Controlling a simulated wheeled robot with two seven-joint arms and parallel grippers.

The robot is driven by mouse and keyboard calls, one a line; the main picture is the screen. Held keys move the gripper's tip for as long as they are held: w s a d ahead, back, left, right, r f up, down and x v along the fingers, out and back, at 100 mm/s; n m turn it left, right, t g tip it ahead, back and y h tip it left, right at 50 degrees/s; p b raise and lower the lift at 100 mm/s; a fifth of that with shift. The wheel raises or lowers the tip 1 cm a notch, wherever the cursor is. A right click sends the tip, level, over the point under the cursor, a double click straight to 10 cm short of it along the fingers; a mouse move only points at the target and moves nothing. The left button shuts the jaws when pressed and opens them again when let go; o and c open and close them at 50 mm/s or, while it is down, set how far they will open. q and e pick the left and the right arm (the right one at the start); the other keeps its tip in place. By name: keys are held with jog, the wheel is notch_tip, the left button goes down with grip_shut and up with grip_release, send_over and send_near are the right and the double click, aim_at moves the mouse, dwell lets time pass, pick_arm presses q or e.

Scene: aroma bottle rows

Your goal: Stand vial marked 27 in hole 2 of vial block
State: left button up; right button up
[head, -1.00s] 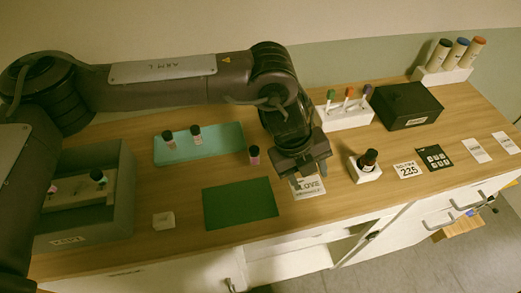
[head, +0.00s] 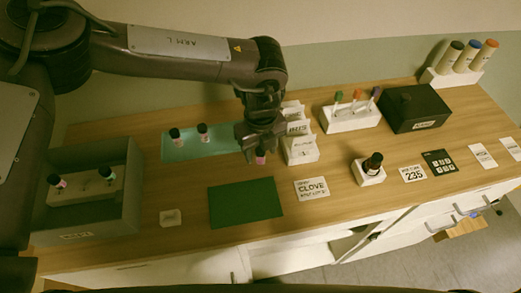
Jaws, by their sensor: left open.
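My left gripper (head: 256,150) is open and pointing down over a dark-capped vial with a pink label (head: 260,160). The gripper hides the vial's cap; the jaws are at or around its upper part. Two more dark-capped vials, a left one (head: 175,137) and a right one (head: 203,132), stand on the teal mat (head: 225,145). I cannot read the vials' numbers or hole numbers, so I cannot tell which vial is 27. My right gripper is not in view.
A white card holder (head: 301,152) stands just right of the gripper. A dropper rack (head: 352,122), black box (head: 415,108) and amber bottle in a white stand (head: 369,178) are farther right. A green mat (head: 245,203) and CLOVE card (head: 312,189) lie in front.

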pick_arm(q)
jog(key=shift+f, duration=0.3)
jog(key=c, duration=1)
jog(key=shift+c, duration=0.2)
notch_tip(320, 180, up, 11)
jog(key=b, duration=0.4)
notch_tip(320, 180, up, 9)
send_over(260, 150)
